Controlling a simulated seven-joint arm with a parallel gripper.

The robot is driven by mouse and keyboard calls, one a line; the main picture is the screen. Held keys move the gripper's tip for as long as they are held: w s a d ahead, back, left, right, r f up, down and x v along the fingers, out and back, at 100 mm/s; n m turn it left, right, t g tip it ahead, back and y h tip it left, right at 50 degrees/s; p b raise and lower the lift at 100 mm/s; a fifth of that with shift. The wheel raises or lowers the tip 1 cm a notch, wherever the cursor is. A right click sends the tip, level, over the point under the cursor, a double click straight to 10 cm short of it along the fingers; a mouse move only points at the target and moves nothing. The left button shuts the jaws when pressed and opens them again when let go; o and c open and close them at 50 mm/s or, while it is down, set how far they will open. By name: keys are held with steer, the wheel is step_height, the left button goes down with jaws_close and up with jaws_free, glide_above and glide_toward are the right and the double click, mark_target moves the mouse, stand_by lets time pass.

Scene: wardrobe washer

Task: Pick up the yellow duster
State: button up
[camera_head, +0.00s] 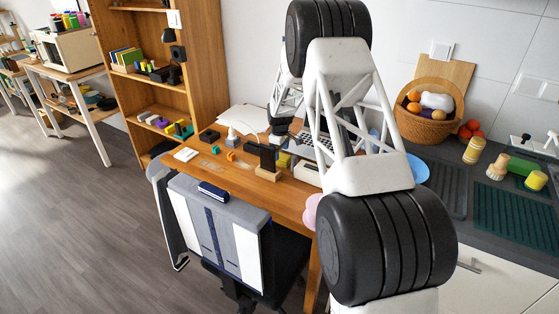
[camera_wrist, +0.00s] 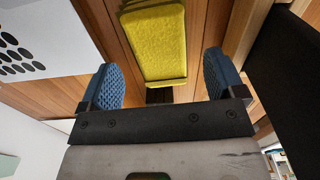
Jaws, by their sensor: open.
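The yellow duster (camera_wrist: 154,42) is a flat, rounded yellow block in the upper middle of the wrist view, lying over the brown wooden desk. In the head view a small yellow patch (camera_head: 284,160) on the desk, below the end of my arm, looks like it. My gripper (camera_wrist: 162,80) is open, with one blue fingertip to the left and one to the right of the duster's near end. Both fingertips show a gap to the duster. I cannot tell the height left between them. In the head view the fingers are too small to make out.
A black upright panel on a wooden base (camera_head: 268,174) stands close by on the desk (camera_head: 236,176). A laptop (camera_head: 322,144) is behind. A grey chair (camera_head: 220,232) stands in front. A white perforated sheet (camera_wrist: 40,40) shows at left in the wrist view.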

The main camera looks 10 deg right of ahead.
steer(key=shift+f, duration=1.55)
steer(key=shift+c, duration=0.4)
steer(key=c, duration=0.9)
steer(key=shift+r, duration=0.1)
steer(key=shift+r, duration=4.95)
